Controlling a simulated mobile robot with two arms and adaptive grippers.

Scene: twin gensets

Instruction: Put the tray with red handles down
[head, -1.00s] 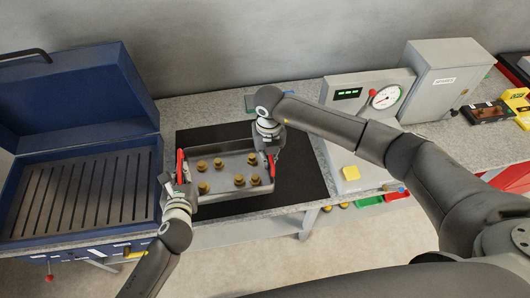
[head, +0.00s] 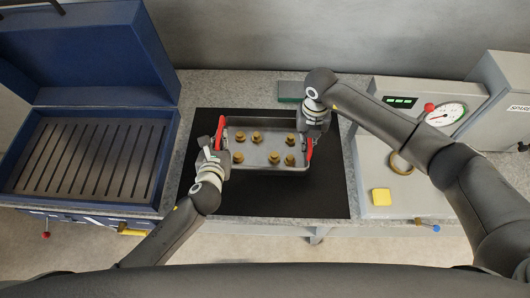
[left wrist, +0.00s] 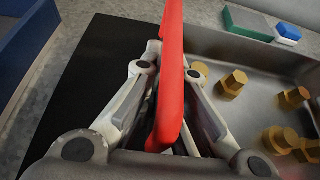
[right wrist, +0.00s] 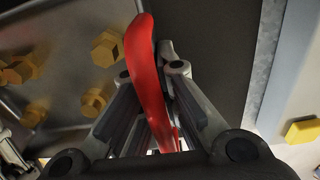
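The grey metal tray (head: 268,168) with red handles holds several brass bolts (head: 274,158). It is over the black mat (head: 270,205) on the counter, roughly square to it, towards its back half. I cannot tell whether its bottom touches the mat. My left gripper (head: 217,148) is shut on the left red handle (left wrist: 171,60). My right gripper (head: 312,138) is shut on the right red handle (right wrist: 146,75). In both wrist views the fingers lie on either side of the handle. The bolts stay inside the tray.
An open blue case (head: 90,75) with a slotted bed stands left of the mat. A grey panel with a gauge (head: 445,114) and a yellow block (head: 381,197) is at the right. A green block (head: 291,91) lies behind the mat. The mat's front is bare.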

